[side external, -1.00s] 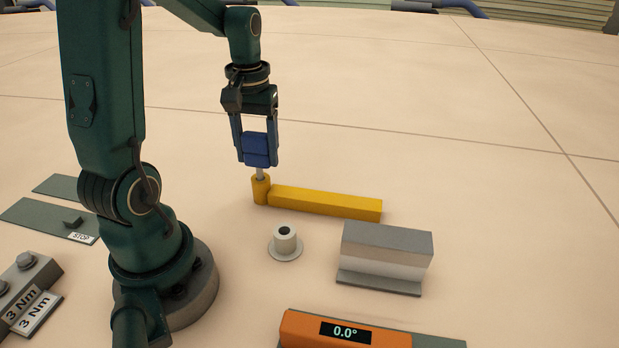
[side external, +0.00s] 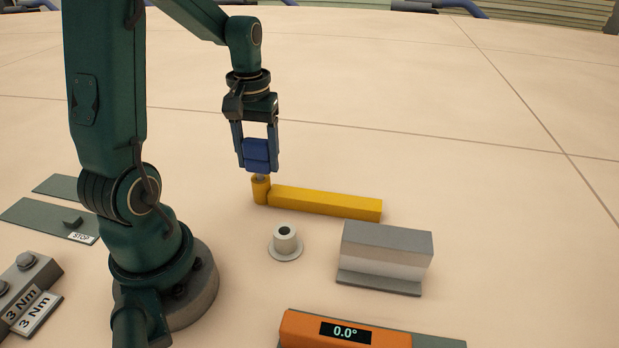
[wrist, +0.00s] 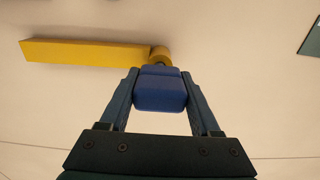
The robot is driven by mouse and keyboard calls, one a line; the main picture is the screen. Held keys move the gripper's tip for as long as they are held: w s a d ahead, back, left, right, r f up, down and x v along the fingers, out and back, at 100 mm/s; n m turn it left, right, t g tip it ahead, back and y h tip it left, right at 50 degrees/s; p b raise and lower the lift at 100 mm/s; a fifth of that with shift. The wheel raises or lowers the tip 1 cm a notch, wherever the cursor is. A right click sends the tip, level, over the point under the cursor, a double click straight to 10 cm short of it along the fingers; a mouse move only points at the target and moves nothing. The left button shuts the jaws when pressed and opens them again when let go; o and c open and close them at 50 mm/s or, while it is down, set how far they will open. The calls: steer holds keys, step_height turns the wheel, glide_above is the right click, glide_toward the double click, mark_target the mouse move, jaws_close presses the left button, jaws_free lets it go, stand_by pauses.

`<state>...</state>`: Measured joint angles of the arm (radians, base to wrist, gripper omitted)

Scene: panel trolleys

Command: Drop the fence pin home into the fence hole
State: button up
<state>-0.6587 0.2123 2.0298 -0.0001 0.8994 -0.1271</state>
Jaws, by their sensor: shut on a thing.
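My gripper (side external: 257,153) is shut on the blue handle of the fence pin (side external: 257,149). A short bit of the pin's grey shank shows under the handle, and its lower end is hidden inside the yellow round socket (side external: 261,190) at the left end of the yellow fence bar (side external: 325,203). The handle sits just above the socket rim, upright or nearly so. In the wrist view the blue handle (wrist: 160,88) is between my fingers and partly covers the yellow socket (wrist: 160,53); the yellow bar (wrist: 85,52) runs off to the left.
A grey-white flanged bushing (side external: 285,240) stands in front of the bar. A grey block (side external: 386,257) is to its right. An orange readout showing 0.0° (side external: 345,330) is at the front. Flat plates with a STOP label (side external: 80,238) lie left. The floor behind the bar is clear.

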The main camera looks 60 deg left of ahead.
mark_target(256, 140)
steer(key=shift+f, duration=0.8)
steer(key=o, duration=1.5)
steer(key=shift+o, duration=0.2)
steer(key=shift+r, duration=4)
steer(key=shift+d, duration=0.1)
